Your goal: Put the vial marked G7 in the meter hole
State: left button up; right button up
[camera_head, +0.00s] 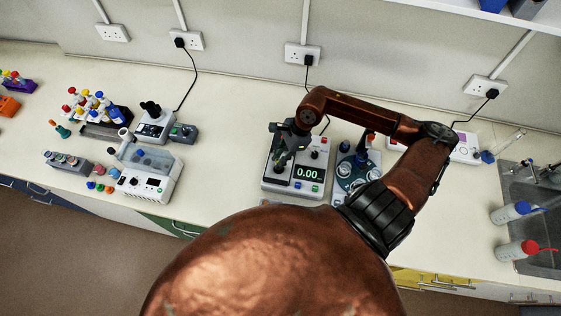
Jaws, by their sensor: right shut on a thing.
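The meter (308,174) is a pale box with a dark display reading 0.00, on the bench at the centre. My right gripper (281,160) is over the left part of the meter, pointing down. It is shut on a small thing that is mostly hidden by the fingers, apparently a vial. I cannot read any G7 mark. The meter hole is hidden behind the gripper, so I cannot tell whether the held thing is above it or in it. My left gripper is not in view.
A blue round rack (353,184) stands right of the meter, partly behind my right arm. Colour-capped vials (97,102) fill a rack at left, near a pale lidded device (150,178).

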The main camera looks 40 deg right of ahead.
jog(key=f+p, duration=0.1)
jog(key=f, duration=0.2)
jog(key=shift+d+f, duration=0.1)
jog(key=shift+d, duration=0.1)
jog(key=shift+f, duration=0.5)
jog(key=o, duration=0.9)
jog(key=shift+o, duration=0.2)
jog(key=shift+r, duration=0.15)
jog(key=shift+r, duration=0.2)
jog(key=b+v, duration=0.2)
jog(key=v, duration=1)
